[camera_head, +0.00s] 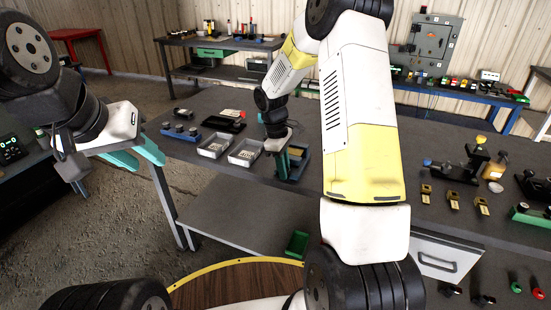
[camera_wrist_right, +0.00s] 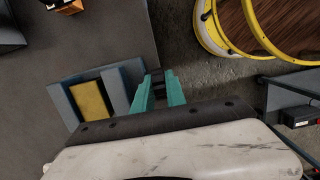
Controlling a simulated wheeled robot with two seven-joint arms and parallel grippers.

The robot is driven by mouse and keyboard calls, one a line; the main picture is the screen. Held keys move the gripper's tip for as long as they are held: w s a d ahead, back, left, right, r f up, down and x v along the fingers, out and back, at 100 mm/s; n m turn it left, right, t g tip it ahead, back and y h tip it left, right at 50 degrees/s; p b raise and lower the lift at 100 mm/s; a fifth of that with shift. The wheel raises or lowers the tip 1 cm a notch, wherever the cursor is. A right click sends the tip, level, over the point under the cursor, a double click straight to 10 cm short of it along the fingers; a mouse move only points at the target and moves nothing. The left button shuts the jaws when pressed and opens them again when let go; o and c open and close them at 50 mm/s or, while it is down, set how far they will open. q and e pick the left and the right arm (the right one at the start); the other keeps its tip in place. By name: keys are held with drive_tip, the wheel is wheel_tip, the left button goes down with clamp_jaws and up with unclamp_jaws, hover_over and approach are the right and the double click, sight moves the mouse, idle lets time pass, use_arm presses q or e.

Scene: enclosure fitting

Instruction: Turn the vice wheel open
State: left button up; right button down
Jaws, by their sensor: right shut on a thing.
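The vice (camera_head: 300,160) is a blue-grey block at the near edge of the middle table. In the right wrist view the vice (camera_wrist_right: 62,106) shows from above, with a yellow piece (camera_wrist_right: 89,98) between its jaws. My right gripper (camera_head: 283,172) points down beside the vice. Its teal fingers (camera_wrist_right: 158,84) are shut on a small dark part at the vice's side, apparently the wheel, mostly hidden between them. My left gripper (camera_head: 147,166) is open and empty, off the table's left end, far from the vice.
Two grey trays (camera_head: 214,146) with small parts stand left of the vice. A black fixture (camera_head: 466,168) and several small yellow-black parts lie at the right. A green bin (camera_head: 297,243) sits below the table edge. My right arm covers the table's middle.

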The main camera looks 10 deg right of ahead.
drive_tip(key=g+h, duration=0.2)
drive_tip(key=h, duration=0.1)
drive_tip(key=g+h, duration=0.1)
drive_tip(key=shift+w+a+f+h, duration=0.1)
drive_tip(key=shift+w+a+h, duration=0.25)
drive_tip(key=shift+a+h, duration=0.05)
drive_tip(key=g+h, duration=0.2)
drive_tip(key=h, duration=0.1)
drive_tip(key=g+h, duration=0.1)
drive_tip(key=shift+w+a+f+h, duration=0.15)
drive_tip(key=shift+a+f+h, duration=0.1)
drive_tip(key=shift+h, duration=0.15)
drive_tip(key=c, duration=1.4)
unclamp_jaws()
drive_tip(key=shift+o, duration=0.2)
